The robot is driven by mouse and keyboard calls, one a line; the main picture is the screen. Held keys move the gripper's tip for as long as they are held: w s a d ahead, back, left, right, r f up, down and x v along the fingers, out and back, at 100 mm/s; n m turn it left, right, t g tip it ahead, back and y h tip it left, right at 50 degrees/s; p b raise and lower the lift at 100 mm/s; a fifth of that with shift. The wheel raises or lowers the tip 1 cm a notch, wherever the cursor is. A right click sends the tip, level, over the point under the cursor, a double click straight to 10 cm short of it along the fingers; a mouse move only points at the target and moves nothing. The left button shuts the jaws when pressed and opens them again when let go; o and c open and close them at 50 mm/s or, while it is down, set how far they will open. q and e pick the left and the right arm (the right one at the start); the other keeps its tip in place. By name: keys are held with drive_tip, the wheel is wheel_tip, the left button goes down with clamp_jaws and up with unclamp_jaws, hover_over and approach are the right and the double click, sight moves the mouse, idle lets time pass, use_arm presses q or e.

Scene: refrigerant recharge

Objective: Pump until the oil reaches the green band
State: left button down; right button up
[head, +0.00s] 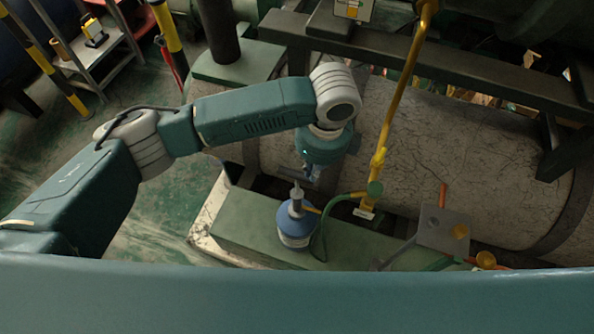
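A blue oil pump can (296,225) with a pale label stands upright on a green ledge (250,215). Its grey plunger (297,196) rises from the top. A green hose (325,222) runs from the can area to a fitting on a yellow pipe (395,110). My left gripper (311,174) points down just above the plunger, near its top. Its fingers are small and partly hidden, so I cannot tell whether they are open or touch the plunger. I cannot make out an oil level or a green band. My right gripper is out of view.
A large pale cylindrical tank (470,165) lies behind the ledge, under dark beams. A grey plate (436,230) with brass round parts stands to the right of the can. A step stand (98,52) and yellow-black posts are at upper left. Green floor is open at left.

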sight(298, 174)
use_arm(q)
wheel_tip(298, 174, up, 3)
drive_tip(key=shift+s+d+f, duration=0.1)
drive_tip(key=shift+f, duration=0.1)
idle(1.4)
drive_tip(key=w+a+p, duration=0.1)
drive_tip(key=w+a+r+p, duration=0.1)
drive_tip(key=p, duration=0.1)
drive_tip(key=shift+w+a+r, duration=0.1)
drive_tip(key=shift+w+a, duration=0.15)
drive_tip(key=shift+a, duration=0.15)
drive_tip(key=f+b, duration=0.4)
drive_tip(key=b, duration=0.1)
drive_tip(key=f+b, duration=0.3)
drive_tip(key=shift+w+a, duration=0.25)
drive_tip(key=shift+f, duration=0.1)
